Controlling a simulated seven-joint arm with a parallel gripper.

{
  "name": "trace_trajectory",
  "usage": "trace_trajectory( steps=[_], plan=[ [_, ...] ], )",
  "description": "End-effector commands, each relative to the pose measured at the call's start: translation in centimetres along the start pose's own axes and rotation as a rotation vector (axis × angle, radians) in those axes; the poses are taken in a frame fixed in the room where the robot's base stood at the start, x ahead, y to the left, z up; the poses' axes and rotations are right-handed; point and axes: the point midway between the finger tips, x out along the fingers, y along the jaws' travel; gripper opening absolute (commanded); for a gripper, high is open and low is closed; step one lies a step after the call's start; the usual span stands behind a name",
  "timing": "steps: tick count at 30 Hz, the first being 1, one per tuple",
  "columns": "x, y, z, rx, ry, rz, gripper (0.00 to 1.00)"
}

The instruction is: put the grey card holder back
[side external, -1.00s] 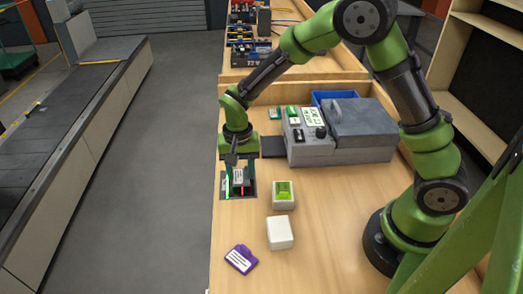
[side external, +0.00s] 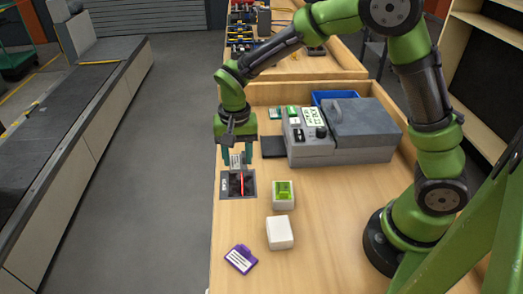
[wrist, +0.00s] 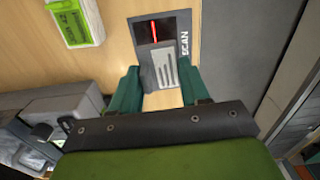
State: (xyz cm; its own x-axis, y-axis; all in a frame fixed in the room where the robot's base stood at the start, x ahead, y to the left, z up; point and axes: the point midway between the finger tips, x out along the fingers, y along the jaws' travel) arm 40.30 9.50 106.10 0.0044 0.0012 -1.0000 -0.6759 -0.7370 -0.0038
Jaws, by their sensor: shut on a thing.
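The grey card holder (side external: 236,160), with pale stripes on its face, is held between the green fingers of my gripper (side external: 237,155). It hangs above the dark scan pad (side external: 224,187), which has a red line across its recess. In the wrist view the grey card holder (wrist: 165,68) shows between the fingertips (wrist: 160,82), in front of the pad marked SCAN (wrist: 184,45). My gripper is shut on it. The upper part of the holder is partly hidden by the fingers.
A white block (side external: 283,204) carries a lime-green card holder (side external: 283,189). A plain white block (side external: 280,232) stands in front of it, and a purple card holder (side external: 241,259) lies at the front. A grey machine (side external: 340,150) stands behind. The table between pad and purple holder is clear.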

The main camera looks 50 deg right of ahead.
Motion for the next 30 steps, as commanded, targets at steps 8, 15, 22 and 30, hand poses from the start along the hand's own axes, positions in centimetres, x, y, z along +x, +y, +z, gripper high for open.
trace_trajectory(
  steps=[8,15,22,30],
  plan=[
    [-1.0,-1.3,8.9,-0.086,-0.002,-0.009,0.17],
    [0.1,-0.1,11.5,0.027,-0.004,0.008,0.17],
    [3.3,-0.1,11.4,0.045,-0.003,0.006,0.17],
    [6.8,-0.1,11.4,0.045,-0.004,0.008,0.17]
  ],
)
